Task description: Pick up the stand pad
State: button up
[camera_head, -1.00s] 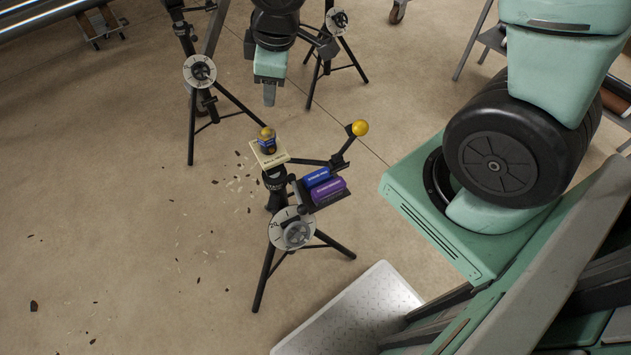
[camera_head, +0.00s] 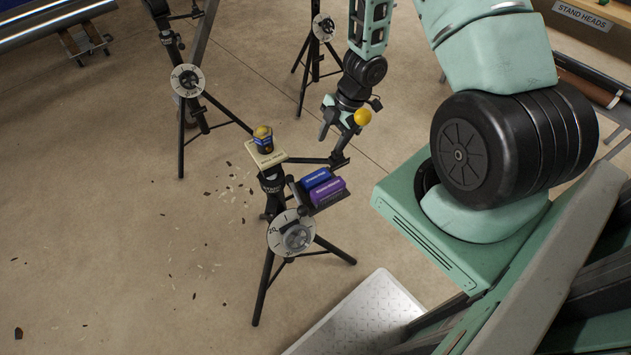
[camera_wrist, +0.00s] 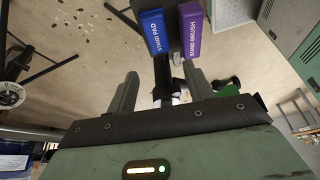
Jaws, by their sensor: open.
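The stand pad (camera_head: 316,178) is a blue block lying beside a purple stand brush (camera_head: 327,192) on a small dark tray (camera_head: 331,203) fixed to the front pipe stand. My gripper (camera_head: 337,132) is open and empty, above and behind the tray in the head view, close to the yellow ball. In the wrist view my gripper (camera_wrist: 162,84) has its fingers apart, with both blocks beyond the fingertips.
A small yellow-and-dark item (camera_head: 263,138) stands on the stand's cream top plate (camera_head: 265,157). More tripod stands (camera_head: 188,79) are behind. Open floor lies left, with scattered debris.

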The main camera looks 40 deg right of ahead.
jog(key=b, duration=0.2)
send_over(315, 177)
jog(key=d, duration=0.2)
jog(key=f, duration=0.7)
jog(key=shift+s+a+f, duration=0.15)
jog(key=shift+s+a, duration=0.1)
jog(key=shift+s, duration=0.05)
jog(key=shift+d+b+x, duration=0.15)
jog(key=shift+b+x, duration=0.35)
jog(key=shift+x, duration=0.75)
jog(key=shift+d+b+x, duration=0.15)
jog(key=shift+b+x, duration=0.35)
jog(key=shift+x, duration=0.8)
jog(key=shift+f, duration=0.35)
jog(key=shift+c, duration=0.3)
jog(key=c, duration=0.7)
